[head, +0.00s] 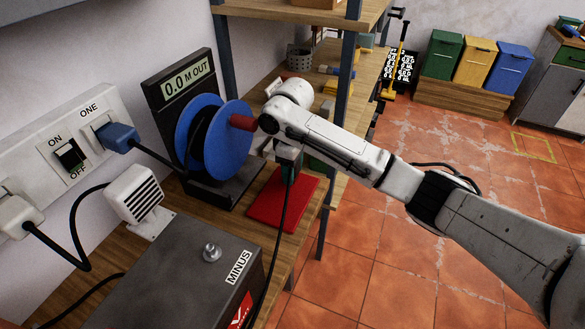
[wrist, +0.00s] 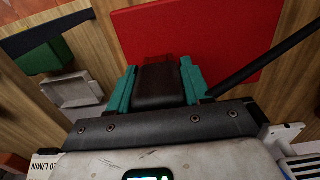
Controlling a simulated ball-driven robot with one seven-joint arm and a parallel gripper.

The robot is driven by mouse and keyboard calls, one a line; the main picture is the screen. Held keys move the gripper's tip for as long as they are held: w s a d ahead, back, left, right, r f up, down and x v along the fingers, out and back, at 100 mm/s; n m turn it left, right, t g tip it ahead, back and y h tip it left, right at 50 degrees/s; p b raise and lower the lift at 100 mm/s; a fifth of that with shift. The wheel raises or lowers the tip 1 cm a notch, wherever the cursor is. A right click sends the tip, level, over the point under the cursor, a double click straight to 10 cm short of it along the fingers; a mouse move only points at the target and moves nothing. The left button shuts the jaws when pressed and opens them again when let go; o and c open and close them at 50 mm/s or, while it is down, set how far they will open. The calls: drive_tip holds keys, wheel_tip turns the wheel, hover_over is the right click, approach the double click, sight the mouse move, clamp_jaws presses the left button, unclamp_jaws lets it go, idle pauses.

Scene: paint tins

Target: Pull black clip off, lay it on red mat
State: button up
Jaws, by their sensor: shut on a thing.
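My gripper (head: 287,168) is above the red mat (head: 266,210) in the head view. In the wrist view its teal fingers (wrist: 157,78) are shut on the black clip (wrist: 160,84), which shows as a dark, brownish-black block between them. A black cable (wrist: 265,62) runs off from beside the jaws to the upper right. In the head view the cable (head: 283,215) hangs down past the mat toward the battery's right side. The red mat (wrist: 205,35) lies beyond the fingertips in the wrist view. I cannot tell whether the clip touches it.
A dark grey battery (head: 165,285) marked MINUS stands at the front, its metal post (head: 211,252) bare. A blue reel (head: 225,140) and a display (head: 188,83) reading 0.0 M OUT stand left of my gripper. A green block (wrist: 42,56) and a grey dish (wrist: 72,90) lie left in the wrist view.

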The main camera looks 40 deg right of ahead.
drive_tip(key=shift+f, duration=0.55)
drive_tip(key=o, duration=1.2)
drive_tip(key=shift+o, duration=0.2)
wheel_tip(320, 180, up, 11)
drive_tip(key=shift+f+p, duration=0.1)
drive_tip(key=shift+p, duration=0.3)
